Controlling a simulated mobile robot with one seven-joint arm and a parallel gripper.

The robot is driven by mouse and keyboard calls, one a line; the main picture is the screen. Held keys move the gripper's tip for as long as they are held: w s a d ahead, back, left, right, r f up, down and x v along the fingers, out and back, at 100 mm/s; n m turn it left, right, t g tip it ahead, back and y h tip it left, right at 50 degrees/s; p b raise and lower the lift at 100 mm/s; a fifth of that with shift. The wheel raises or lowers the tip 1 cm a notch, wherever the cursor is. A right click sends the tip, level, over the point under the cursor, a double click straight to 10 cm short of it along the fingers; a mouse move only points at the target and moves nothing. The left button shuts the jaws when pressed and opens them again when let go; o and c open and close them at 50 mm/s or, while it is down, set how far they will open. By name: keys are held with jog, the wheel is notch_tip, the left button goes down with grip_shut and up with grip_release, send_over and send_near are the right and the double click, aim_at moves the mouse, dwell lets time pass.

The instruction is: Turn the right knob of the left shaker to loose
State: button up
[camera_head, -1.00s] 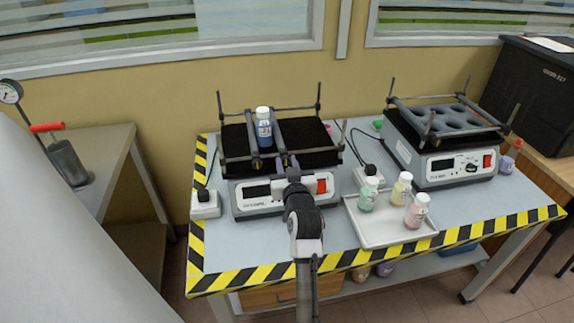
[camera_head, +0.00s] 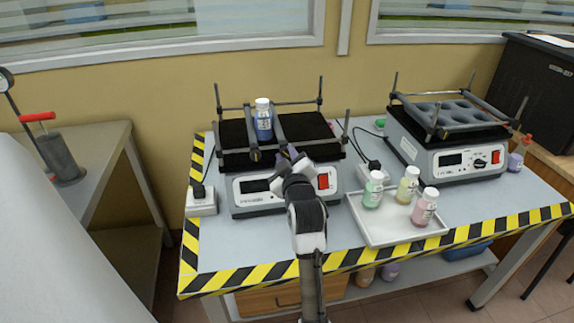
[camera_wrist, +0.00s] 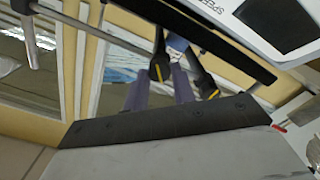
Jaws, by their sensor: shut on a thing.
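The left shaker (camera_head: 262,192) has a black platform with a white-capped blue bottle (camera_head: 263,120) between two bars. Its left knob (camera_head: 254,155) is black with a yellow mark and stands free; it also shows in the wrist view (camera_wrist: 208,87). My gripper (camera_head: 288,152) is at the front end of the right bar. In the wrist view, its two purple fingers (camera_wrist: 161,92) are on either side of the right knob (camera_wrist: 160,69), shut on it. The knob's yellow mark shows between them. My gripper mostly hides this knob in the head view.
A white tray (camera_head: 378,235) with three bottles stands at the front right of the left shaker. The right shaker (camera_head: 450,160) stands beyond it. A power block (camera_head: 201,203) and cable are at the left. Upright posts rise from the shaker frame.

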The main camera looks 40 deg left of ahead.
jog(key=n+b, duration=0.4)
jog(key=n, duration=0.1)
jog(key=shift+f+n, duration=0.2)
jog(key=shift+n, duration=0.1)
jog(key=shift+n+b, duration=1.65)
jog(key=shift+n, duration=0.55)
jog(key=shift+r, duration=0.1)
jog(key=o, duration=1)
jog(key=b+v, duration=0.2)
jog(key=v, duration=1.1)
jog(key=shift+s+d+b, duration=0.2)
jog(key=shift+s+b, duration=0.1)
